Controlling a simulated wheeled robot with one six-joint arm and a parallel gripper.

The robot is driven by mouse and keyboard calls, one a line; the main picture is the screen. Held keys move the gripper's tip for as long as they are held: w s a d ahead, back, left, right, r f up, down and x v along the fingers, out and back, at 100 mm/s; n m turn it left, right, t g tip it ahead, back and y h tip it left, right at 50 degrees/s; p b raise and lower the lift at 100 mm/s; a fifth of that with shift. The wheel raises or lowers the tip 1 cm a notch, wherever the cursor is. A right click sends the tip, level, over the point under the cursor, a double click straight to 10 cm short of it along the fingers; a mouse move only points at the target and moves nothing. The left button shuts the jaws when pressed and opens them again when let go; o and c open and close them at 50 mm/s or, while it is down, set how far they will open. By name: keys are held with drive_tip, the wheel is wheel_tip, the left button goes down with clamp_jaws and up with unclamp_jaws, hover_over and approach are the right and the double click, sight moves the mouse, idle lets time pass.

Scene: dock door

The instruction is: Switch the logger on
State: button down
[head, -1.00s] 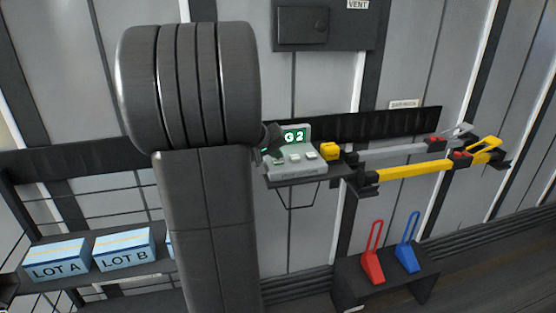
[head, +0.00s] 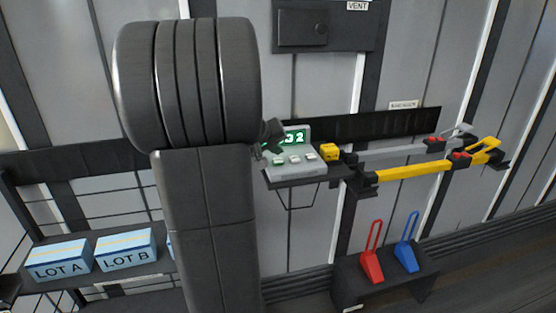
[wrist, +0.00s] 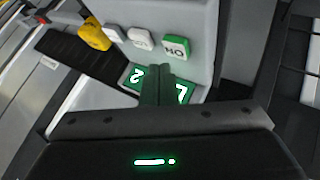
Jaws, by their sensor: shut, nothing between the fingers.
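The logger (head: 292,165) is a pale grey console on a small dark shelf, with a lit green display (head: 298,136) and a row of small buttons. My gripper (head: 272,142) is at its left end, partly hiding the display. In the wrist view the shut, empty fingers (wrist: 158,82) cross in front of the display (wrist: 131,76), with part of it showing on each side. A green-edged button (wrist: 176,47) with dark lettering lies just beyond the fingertips, beside two white buttons (wrist: 142,38). Whether the fingers touch the logger, I cannot tell.
A yellow block (head: 329,152) sits right of the logger. Grey and yellow bars (head: 412,171) extend further right. Red (head: 372,262) and blue (head: 407,250) levers stand below. LOT A (head: 58,260) and LOT B (head: 126,248) boxes are at lower left. A vent panel (head: 315,27) is above.

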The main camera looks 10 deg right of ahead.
sight(276, 162)
drive_tip(key=shift+r+p, duration=1.55)
drive_tip(key=shift+r, duration=0.95)
